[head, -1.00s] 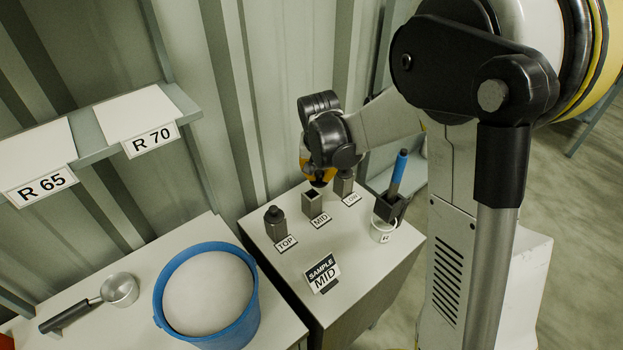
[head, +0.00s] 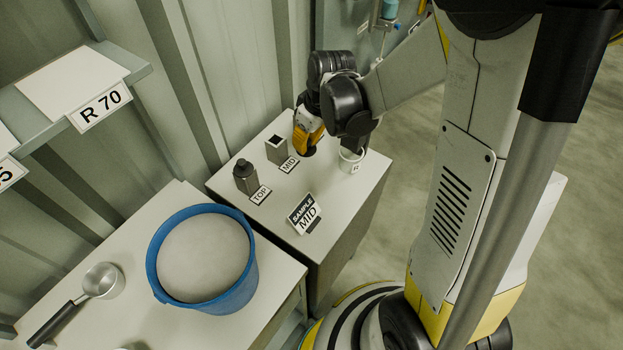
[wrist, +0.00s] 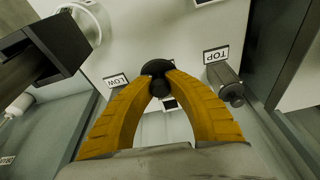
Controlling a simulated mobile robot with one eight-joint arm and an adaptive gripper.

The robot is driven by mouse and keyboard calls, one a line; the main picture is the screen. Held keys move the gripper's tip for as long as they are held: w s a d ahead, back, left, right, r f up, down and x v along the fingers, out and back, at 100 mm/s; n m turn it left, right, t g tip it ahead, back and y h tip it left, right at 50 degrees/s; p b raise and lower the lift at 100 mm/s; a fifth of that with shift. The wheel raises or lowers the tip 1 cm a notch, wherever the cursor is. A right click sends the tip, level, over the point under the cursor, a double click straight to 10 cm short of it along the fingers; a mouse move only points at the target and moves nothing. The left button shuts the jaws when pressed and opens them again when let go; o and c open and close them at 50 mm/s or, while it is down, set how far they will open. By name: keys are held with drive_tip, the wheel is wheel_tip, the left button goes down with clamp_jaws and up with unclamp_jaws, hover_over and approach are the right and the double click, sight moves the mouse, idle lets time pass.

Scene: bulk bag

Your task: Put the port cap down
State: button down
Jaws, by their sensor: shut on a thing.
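My gripper (head: 308,150) has yellow fingers and is shut on the dark port cap. The wrist view shows the round black port cap (wrist: 158,70) between the fingertips (wrist: 158,78). In the head view the cap shows only as a dark patch under the fingers, low over the small white-topped table (head: 240,200). I cannot tell whether it touches the tabletop. The MID port (head: 277,150) is an open square post just left of the gripper. The TOP port (head: 244,178) has a dark cap on it. The LOW post is hidden behind my gripper in the head view.
A SAMPLE MID sign (head: 304,212) stands towards the table's front. A white cup (head: 350,160) is right of my gripper, partly covered by my arm. A blue bucket (head: 160,270) and a scoop (head: 100,281) are on the left table. The tabletop between labels and sign is clear.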

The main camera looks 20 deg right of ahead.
drive_tip(key=n+b, duration=0.1)
drive_tip(key=b, duration=0.2)
hover_over(303, 177)
drive_tip(key=f, duration=0.6)
drive_tip(key=shift+s+d+f, duration=0.25)
drive_tip(key=shift+s+f, duration=0.05)
drive_tip(key=shift+f, duration=0.05)
drive_tip(key=shift+f+b, duration=0.8)
drive_tip(key=shift+f, duration=1.2)
drive_tip(key=shift+f, duration=0.25)
drive_tip(key=c, duration=1.4)
unclamp_jaws()
drive_tip(key=shift+r, duration=0.1)
drive_tip(key=shift+r, duration=0.1)
